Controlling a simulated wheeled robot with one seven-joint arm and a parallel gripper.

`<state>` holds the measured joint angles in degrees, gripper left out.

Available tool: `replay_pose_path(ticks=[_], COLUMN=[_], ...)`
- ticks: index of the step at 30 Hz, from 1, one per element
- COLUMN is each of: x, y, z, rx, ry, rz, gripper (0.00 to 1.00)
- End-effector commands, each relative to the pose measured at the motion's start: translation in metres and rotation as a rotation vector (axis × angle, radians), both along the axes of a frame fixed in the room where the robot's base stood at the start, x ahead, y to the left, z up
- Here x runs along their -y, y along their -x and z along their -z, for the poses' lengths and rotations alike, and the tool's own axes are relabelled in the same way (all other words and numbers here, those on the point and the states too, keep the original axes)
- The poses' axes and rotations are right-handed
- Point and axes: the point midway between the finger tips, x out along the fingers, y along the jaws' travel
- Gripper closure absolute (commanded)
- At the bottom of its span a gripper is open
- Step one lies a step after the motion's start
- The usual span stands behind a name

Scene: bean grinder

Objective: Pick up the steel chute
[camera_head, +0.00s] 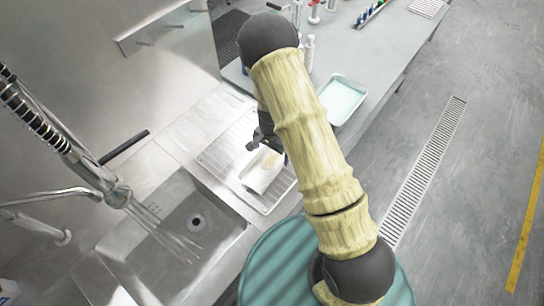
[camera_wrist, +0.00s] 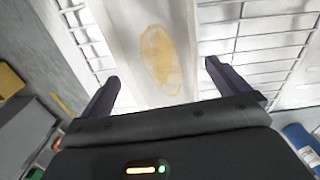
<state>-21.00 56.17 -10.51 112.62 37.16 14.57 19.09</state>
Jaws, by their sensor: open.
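The steel chute (camera_head: 261,172) is a pale, shiny trough with a tan stain. It lies on the wire drying rack (camera_head: 222,158) beside the sink. In the wrist view the chute (camera_wrist: 150,25) runs up the middle, with the tan patch on its surface. My gripper (camera_wrist: 160,82) is open, with one dark finger on each side of the chute in that view. I cannot tell how far the fingertips are from it. In the head view my gripper (camera_head: 262,138) is partly hidden by my arm and is just beyond the chute.
A steel sink (camera_head: 165,245) with a spray faucet (camera_head: 115,192) is at the left. A pale green tray (camera_head: 341,100) stands on the grey table (camera_head: 375,55) to the right of my arm. Small bottles (camera_head: 309,50) stand at the back. The floor at the right is clear.

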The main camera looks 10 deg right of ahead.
Motion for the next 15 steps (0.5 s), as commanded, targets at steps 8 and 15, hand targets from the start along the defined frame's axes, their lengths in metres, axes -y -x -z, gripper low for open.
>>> replay_pose_path(ticks=[8,15], x=[0.001,0.001], y=[0.0,0.0], z=[0.021,0.022], rx=[0.0,0.001], ry=[0.0,0.0], rz=[0.002,0.001], gripper=[0.0,0.0])
